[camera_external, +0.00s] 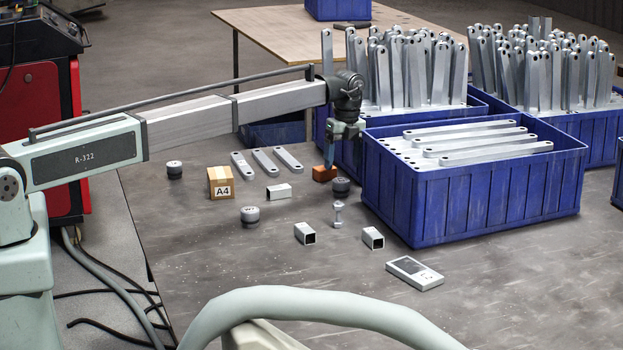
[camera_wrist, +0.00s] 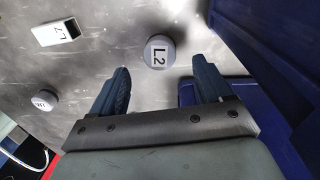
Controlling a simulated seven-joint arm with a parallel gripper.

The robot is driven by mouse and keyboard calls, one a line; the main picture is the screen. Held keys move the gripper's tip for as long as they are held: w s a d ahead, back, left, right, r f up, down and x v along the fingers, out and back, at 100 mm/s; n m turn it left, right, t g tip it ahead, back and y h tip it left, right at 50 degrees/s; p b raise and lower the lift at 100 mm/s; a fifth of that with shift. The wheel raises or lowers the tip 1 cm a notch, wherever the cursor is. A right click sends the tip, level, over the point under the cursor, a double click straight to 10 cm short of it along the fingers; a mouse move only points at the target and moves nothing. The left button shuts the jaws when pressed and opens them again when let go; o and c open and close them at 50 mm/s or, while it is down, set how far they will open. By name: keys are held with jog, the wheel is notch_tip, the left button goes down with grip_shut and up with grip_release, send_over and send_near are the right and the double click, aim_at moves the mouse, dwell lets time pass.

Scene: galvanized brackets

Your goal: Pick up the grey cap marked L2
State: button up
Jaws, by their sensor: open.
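The grey cap marked L2 (camera_wrist: 159,52) stands on the table in the wrist view, its label facing up. It lies beyond my fingertips and between their lines, apart from both. In the external view a dark grey cap (camera_external: 341,186) beside the blue bin appears to be the same one; its label is not readable there. My gripper (camera_external: 331,158) points down above the table, just up and left of that cap. Its two blue fingers (camera_wrist: 158,84) are spread in the wrist view, with nothing between them.
A blue bin of flat metal bars (camera_external: 470,203) stands close on the right. An orange-brown block (camera_external: 325,173) sits just below my gripper. Another cap (camera_external: 250,215), square tubes (camera_external: 278,192) and an A4 box (camera_external: 221,183) stand to the left.

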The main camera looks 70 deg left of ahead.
aim_at(341, 180)
jog(key=shift+s+f, duration=0.15)
jog(key=shift+f, duration=1.6)
jog(key=shift+s+f, duration=0.15)
jog(key=shift+f, duration=1.6)
jog(key=shift+c, duration=0.3)
jog(key=c, duration=1.1)
